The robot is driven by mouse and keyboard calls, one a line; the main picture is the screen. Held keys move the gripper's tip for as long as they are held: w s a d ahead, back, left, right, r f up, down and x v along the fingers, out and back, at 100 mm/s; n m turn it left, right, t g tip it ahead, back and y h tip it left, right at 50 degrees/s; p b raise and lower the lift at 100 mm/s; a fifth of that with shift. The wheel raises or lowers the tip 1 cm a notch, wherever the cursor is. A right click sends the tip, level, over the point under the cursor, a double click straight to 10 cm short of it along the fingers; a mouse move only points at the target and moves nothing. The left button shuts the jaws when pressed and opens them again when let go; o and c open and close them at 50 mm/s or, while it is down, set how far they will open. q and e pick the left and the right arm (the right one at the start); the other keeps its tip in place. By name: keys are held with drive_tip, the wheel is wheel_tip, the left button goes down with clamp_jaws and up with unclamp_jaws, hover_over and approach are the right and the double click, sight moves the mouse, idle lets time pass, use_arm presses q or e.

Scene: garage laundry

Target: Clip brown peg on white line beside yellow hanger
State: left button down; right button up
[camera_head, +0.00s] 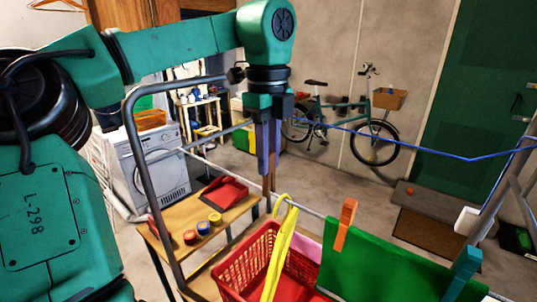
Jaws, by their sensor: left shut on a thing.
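My left gripper (268,168) points straight down, its fingers shut on the narrow brown peg (268,184), which shows just below the fingertips. The white line (307,211) runs from the left middle down to the lower right. The peg's lower end appears at the line, left of the yellow hanger (283,238); I cannot tell whether it is around the line or in front of it. The yellow hanger hangs from the line over the red basket. My right gripper is not in view.
An orange peg (345,224) and a teal peg (464,270) sit at a green cloth (385,258) on the line. A red basket (248,262) is below. A wooden shelf (232,212) holds a red dustpan and round tins. A blue line (420,149) crosses behind.

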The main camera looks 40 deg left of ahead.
use_arm(q)
drive_tip(key=shift+f+b, duration=1.25)
drive_tip(key=shift+f, duration=0.6)
drive_tip(key=c, duration=0.6)
unclamp_jaws()
drive_tip(key=shift+c, duration=0.2)
drive_tip(key=shift+r, duration=0.1)
drive_tip(key=shift+r, duration=0.35)
wheel_tip(320, 180, up, 9)
drive_tip(key=shift+f+p, duration=0.2)
drive_tip(key=shift+p, duration=0.2)
wheel_tip(320, 180, up, 5)
drive_tip(key=p, duration=0.3)
drive_tip(key=shift+s+d+f, duration=0.1)
drive_tip(key=shift+a+r+p, duration=0.2)
drive_tip(key=shift+p, duration=0.25)
